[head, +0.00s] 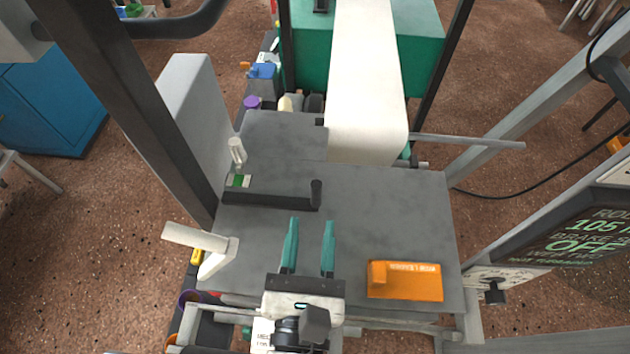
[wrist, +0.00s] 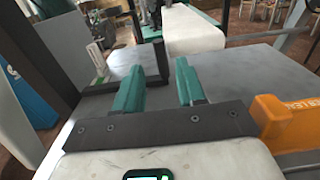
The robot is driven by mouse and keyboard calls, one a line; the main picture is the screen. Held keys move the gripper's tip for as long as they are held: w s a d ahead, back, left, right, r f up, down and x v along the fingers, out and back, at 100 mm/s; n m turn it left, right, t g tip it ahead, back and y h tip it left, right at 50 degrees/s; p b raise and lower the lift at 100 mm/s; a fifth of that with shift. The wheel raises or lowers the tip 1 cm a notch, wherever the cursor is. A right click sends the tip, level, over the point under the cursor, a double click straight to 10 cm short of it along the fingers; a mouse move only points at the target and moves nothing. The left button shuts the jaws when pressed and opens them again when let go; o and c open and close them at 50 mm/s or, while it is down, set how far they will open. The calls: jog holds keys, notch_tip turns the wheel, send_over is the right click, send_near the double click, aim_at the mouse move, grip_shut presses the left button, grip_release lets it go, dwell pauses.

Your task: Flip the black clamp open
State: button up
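The black clamp (head: 268,200) is a dark bar lying across the left part of the grey table, with a short upright handle (head: 316,194) at its right end. In the wrist view the clamp bar (wrist: 121,76) lies ahead and left of my gripper, its handle behind the gap between the fingers. My gripper (head: 310,232) has two teal fingers spread apart with nothing between them. It is on the near side of the clamp, its tips a short way from the handle. In the wrist view the open fingers (wrist: 158,75) point toward the handle; I cannot tell the exact gap.
An orange block (head: 405,281) sits on the grey table (head: 390,215) right of my gripper; it shows at the wrist view's right edge (wrist: 285,120). A white paper strip (head: 366,80) runs over the back. A white lever (head: 205,245) is at left. A dark post stands left.

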aim_at(316, 195)
jog(key=w+p, duration=0.1)
jog(key=w, duration=0.7)
jog(key=shift+d, duration=0.15)
jog(key=shift+c, duration=0.5)
grip_shut()
